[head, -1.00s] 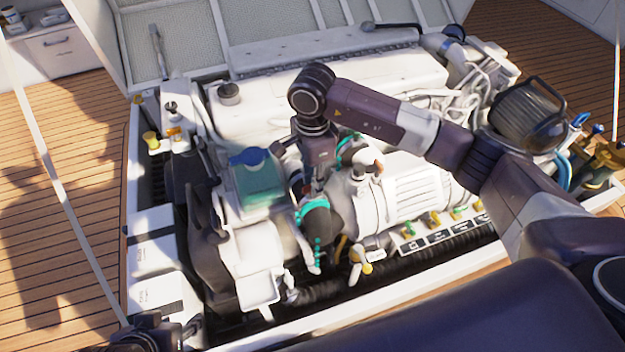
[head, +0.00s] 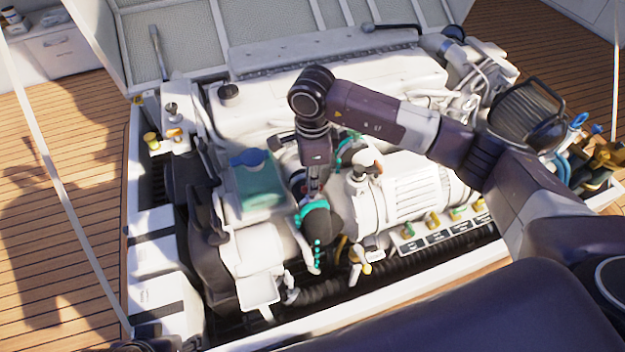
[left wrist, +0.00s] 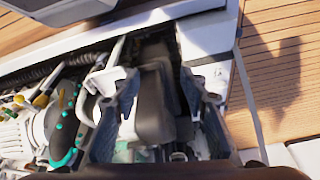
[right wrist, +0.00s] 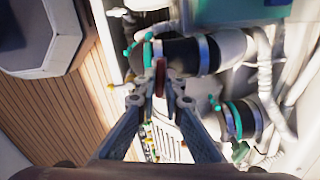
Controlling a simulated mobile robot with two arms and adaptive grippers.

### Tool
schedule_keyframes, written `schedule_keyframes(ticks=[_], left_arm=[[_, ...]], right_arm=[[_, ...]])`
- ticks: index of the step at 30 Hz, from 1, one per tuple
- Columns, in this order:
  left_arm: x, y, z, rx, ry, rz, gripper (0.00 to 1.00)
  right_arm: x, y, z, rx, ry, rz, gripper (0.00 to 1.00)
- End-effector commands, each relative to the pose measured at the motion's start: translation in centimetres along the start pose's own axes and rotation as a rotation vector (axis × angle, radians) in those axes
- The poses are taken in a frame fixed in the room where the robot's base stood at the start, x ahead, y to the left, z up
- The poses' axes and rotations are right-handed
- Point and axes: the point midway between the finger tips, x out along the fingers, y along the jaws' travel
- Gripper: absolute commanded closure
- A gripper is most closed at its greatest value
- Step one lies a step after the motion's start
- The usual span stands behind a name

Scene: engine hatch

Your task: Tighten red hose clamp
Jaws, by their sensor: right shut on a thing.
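My right gripper (right wrist: 160,88) is closed on a small red piece (right wrist: 160,77), which looks like the red hose clamp's tightening part. It stands beside a black hose (right wrist: 182,56) with a teal band around it. In the head view my right gripper (head: 314,190) points down at the hose between the teal-topped tank and the white cylindrical unit. The gripper hides most of the clamp there. In the left wrist view my left gripper (left wrist: 160,115) is open, its fingers apart with nothing held between them.
The teal tank (head: 258,188) with a blue cap stands left of my right gripper. A white ribbed unit (head: 412,187) stands to its right. Another teal-banded black hose (right wrist: 240,118) shows in the right wrist view. The hatch frame and wooden deck (head: 50,200) surround the engine.

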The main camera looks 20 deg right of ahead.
Motion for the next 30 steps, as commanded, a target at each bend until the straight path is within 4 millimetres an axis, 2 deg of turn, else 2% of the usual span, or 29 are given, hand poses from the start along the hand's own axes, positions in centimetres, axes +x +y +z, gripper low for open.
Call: schedule_keyframes(ticks=[24,30], left_arm=[[-2.3,-0.1,-0.8,0.000,0.005,-0.001,0.60],[1.0,0.0,-0.7,0.001,-0.016,0.002,0.60]], right_arm=[[-0.2,0.0,0.1,0.774,-0.003,0.000,1.00],[-0.2,0.0,0.1,0.963,-0.002,0.001,1.00]])
